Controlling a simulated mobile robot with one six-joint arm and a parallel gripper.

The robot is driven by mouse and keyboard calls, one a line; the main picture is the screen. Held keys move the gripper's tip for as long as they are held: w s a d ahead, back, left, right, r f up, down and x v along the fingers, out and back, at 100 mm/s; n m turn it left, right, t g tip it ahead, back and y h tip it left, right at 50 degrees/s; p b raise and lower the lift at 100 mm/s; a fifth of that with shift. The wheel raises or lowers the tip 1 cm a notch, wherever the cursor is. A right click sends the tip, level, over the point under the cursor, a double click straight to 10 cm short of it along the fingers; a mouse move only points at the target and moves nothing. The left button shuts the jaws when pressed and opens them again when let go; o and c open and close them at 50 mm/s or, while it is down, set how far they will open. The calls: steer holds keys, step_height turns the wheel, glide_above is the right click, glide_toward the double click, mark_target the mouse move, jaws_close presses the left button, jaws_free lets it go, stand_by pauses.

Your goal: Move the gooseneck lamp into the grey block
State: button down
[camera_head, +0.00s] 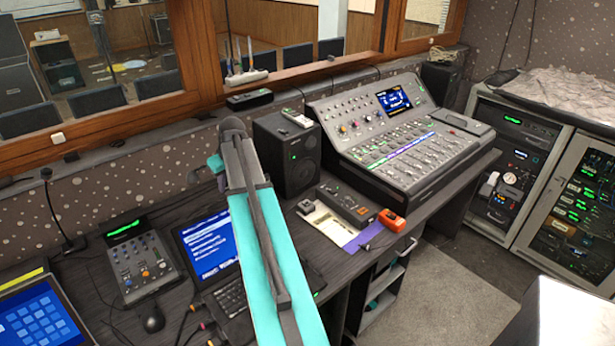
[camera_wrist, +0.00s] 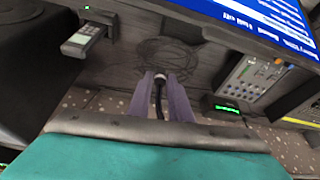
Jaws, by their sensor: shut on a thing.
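My gripper (camera_wrist: 163,78) shows in the wrist view with its two purple fingers closed around a thin black stem with a pale ring at its tip. This is the gooseneck lamp (camera_wrist: 159,102); most of it is hidden behind my wrist and arm. The gripper is above the back of the dark desk, between the laptop and the dotted wall. In the head view my arm hides the gripper and the lamp. I cannot make out the grey block for sure; a small light grey piece (camera_head: 305,207) lies on the desk before the speaker.
A speaker (camera_head: 287,152) stands right of my arm, a laptop (camera_head: 207,247) and small mixer (camera_head: 142,265) left of it. A thin black gooseneck microphone (camera_head: 52,208) stands further left. The large console (camera_head: 400,145) fills the right. A black cable coil (camera_wrist: 170,57) lies below the gripper.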

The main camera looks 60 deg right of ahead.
steer(key=s+d+f+p, duration=0.1)
steer(key=s+d+f, duration=0.2)
steer(key=s+d, duration=0.5)
steer(key=s+d+f+m+p, duration=0.1)
steer(key=s+d+f, duration=0.2)
steer(key=s+d, duration=0.6)
steer(key=d, duration=0.7)
steer(key=shift+d+f+m+h, duration=0.3)
steer(key=shift+d+f, duration=0.1)
steer(key=shift+f, duration=0.25)
steer(key=shift+f+b, duration=1.05)
steer(key=shift+f, duration=2.05)
steer(key=shift+f+b, duration=0.7)
steer(key=shift+b, duration=0.4)
stand_by(0.7)
